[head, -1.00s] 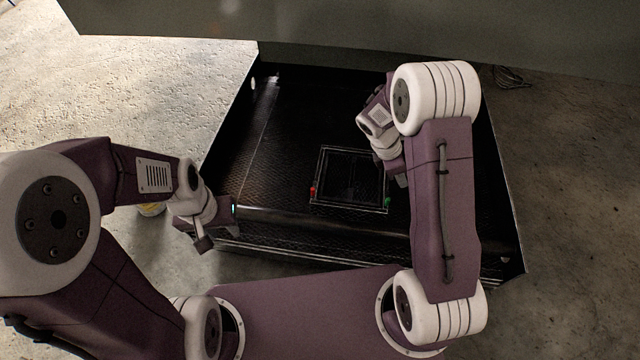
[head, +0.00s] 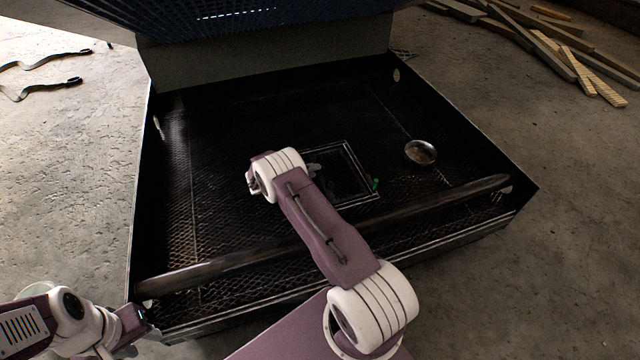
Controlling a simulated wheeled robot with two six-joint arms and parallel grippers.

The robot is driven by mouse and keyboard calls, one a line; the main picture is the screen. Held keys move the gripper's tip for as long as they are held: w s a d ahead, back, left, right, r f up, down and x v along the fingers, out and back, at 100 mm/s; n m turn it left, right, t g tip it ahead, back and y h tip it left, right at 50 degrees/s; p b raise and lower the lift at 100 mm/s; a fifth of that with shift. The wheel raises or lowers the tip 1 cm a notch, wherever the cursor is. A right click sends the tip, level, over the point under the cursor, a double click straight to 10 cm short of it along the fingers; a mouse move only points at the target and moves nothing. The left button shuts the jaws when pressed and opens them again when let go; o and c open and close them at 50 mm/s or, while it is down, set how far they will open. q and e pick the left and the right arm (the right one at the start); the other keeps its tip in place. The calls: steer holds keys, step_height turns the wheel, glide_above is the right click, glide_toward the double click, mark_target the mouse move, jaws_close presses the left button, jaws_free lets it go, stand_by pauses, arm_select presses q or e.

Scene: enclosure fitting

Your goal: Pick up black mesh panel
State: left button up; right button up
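A dark square panel with a thin pale frame (head: 352,180), which I take to be the black mesh panel, lies on the floor of a low black enclosure. A green marker (head: 375,184) sits at its right edge. My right arm covers its left part. My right gripper (head: 315,170) is mostly hidden behind its own wrist; a grey bit shows at the panel's left side. I cannot tell whether it touches the panel or is closed. My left gripper (head: 138,330) is at the bottom left, outside the enclosure's front left corner, far from the panel; its fingers are unclear.
The enclosure (head: 455,120) has raised dark walls and a round bar (head: 440,198) along its front. A small metal bowl (head: 420,152) stands inside, right of the panel. A blue slatted thing (head: 270,12) overhangs the back. Wooden planks (head: 560,50) and straps (head: 40,85) lie outside.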

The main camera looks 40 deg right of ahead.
steer(key=shift+d, duration=0.15)
steer(key=b+x, duration=0.4)
steer(key=x, duration=0.1)
steer(key=shift+s+f, duration=0.15)
steer(key=shift+d, duration=0.15)
jaws_close()
stand_by(0.8)
steer(key=shift+r, duration=0.3)
